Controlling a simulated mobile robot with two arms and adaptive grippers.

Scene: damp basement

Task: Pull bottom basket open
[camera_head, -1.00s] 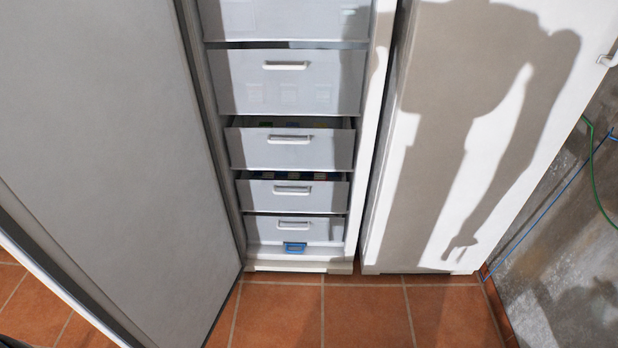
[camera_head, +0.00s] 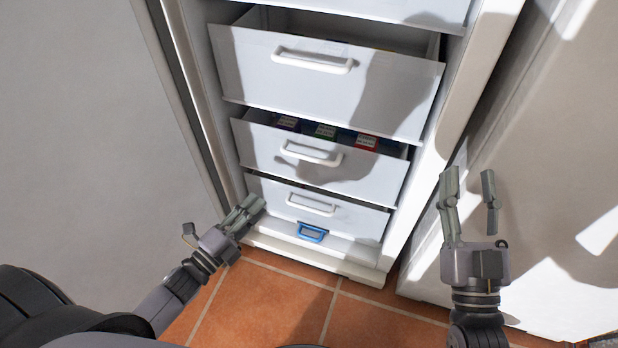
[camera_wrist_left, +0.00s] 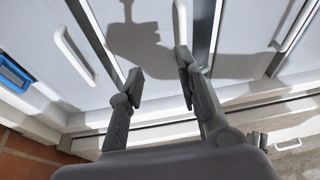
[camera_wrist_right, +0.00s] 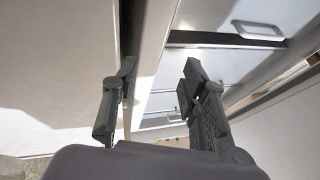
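The bottom basket (camera_head: 350,215) is a white freezer drawer front with a white bar handle (camera_head: 311,203). It sits low in the tall freezer, with a thin dark gap along its top edge; whether it is slightly out I cannot tell. In the left wrist view its handle (camera_wrist_left: 73,55) is left of the fingers. My left gripper (camera_head: 220,217) is open and empty, just left of the bottom basket, apart from its handle. My right gripper (camera_head: 468,175) is open and empty, in front of the right frame, away from the handle.
The middle basket (camera_head: 315,165) above stands partly out, with colored packs inside, and a larger basket (camera_head: 330,75) above it is also partly out. A blue handle (camera_head: 312,232) sits below the bottom basket. The open door (camera_head: 80,120) stands left. Tiled floor (camera_head: 260,305) lies in front.

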